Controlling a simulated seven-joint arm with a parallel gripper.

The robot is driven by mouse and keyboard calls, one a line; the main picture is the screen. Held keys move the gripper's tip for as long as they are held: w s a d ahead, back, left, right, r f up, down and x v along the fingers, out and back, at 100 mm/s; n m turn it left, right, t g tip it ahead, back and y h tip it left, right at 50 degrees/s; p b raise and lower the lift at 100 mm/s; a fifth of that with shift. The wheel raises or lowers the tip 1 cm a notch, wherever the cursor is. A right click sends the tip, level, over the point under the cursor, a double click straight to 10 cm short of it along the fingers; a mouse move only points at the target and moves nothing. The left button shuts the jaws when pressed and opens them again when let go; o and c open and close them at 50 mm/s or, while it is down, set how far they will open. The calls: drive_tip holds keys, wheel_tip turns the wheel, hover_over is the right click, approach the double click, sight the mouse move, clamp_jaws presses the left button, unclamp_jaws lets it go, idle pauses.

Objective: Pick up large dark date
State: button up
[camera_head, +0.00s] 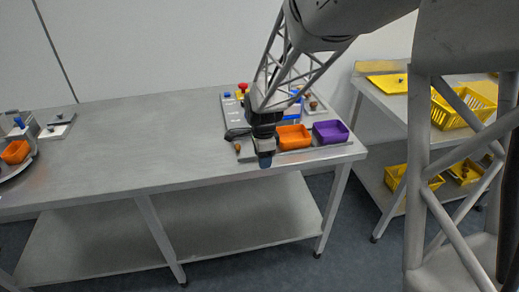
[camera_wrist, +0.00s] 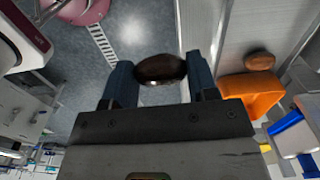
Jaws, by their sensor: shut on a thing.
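A large dark brown date (camera_wrist: 161,69) sits between the two fingers of my gripper (camera_wrist: 161,78) in the wrist view, touching both. My gripper (camera_head: 265,158) is shut on it, at the front edge of the table in the head view. The held date cannot be made out in the head view. A second brown date (camera_wrist: 259,61) lies beside the orange bin in the wrist view. It also shows in the head view (camera_head: 237,147), on the board left of my gripper.
An orange bin (camera_head: 293,137) and a purple bin (camera_head: 330,132) stand right of my gripper. A red button (camera_head: 243,87) is behind. Another brown item (camera_head: 313,105) lies farther back.

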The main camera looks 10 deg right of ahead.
drive_tip(key=shift+s+r, duration=0.1)
drive_tip(key=shift+s, duration=1.15)
